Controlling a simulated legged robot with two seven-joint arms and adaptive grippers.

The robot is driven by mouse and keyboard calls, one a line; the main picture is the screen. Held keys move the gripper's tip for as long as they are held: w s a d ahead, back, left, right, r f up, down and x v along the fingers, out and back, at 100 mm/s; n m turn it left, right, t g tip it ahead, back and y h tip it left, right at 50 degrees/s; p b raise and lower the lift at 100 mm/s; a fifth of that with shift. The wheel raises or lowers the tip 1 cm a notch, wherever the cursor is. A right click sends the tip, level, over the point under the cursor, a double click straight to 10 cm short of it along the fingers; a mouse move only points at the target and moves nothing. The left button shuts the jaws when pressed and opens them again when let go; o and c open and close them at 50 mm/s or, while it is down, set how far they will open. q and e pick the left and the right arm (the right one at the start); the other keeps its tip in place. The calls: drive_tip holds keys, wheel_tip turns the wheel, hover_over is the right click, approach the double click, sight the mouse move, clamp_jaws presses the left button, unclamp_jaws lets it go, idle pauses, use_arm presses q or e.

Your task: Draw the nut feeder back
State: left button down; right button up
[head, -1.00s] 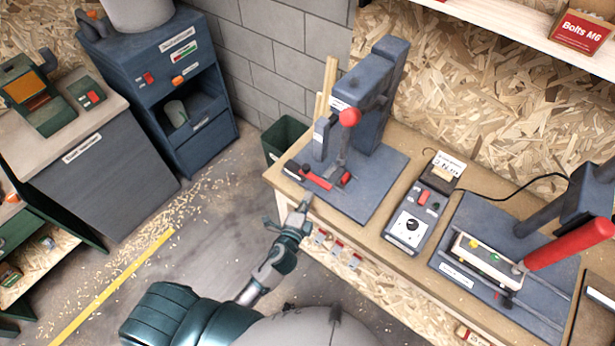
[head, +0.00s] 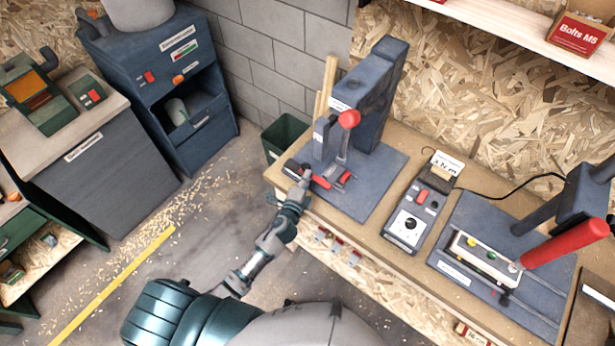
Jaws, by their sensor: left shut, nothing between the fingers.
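A blue-grey press (head: 372,95) with a red ball lever (head: 349,119) stands on the wooden bench. On its base plate, low at the front left, is a dark slide with red parts (head: 321,181), which looks like the nut feeder; its label is not readable. My left gripper (head: 304,179) is shut and empty, at the bench's front left edge, right by the slide's near side. It covers part of the slide, and I cannot tell whether it touches. My right gripper is not in view.
A grey control box (head: 408,222) with a knob stands right of the press. Farther right is another blue fixture with a big red handle (head: 566,243). A green bin (head: 286,136) stands behind the bench's left end. The floor to the left is open, with shavings.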

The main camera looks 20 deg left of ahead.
use_arm(q)
drive_tip(key=w+a, duration=0.3)
drive_tip(key=a, duration=0.5)
drive_tip(key=shift+a+p, duration=0.25)
drive_tip(key=shift+p, duration=0.05)
drive_tip(key=shift+r, duration=0.15)
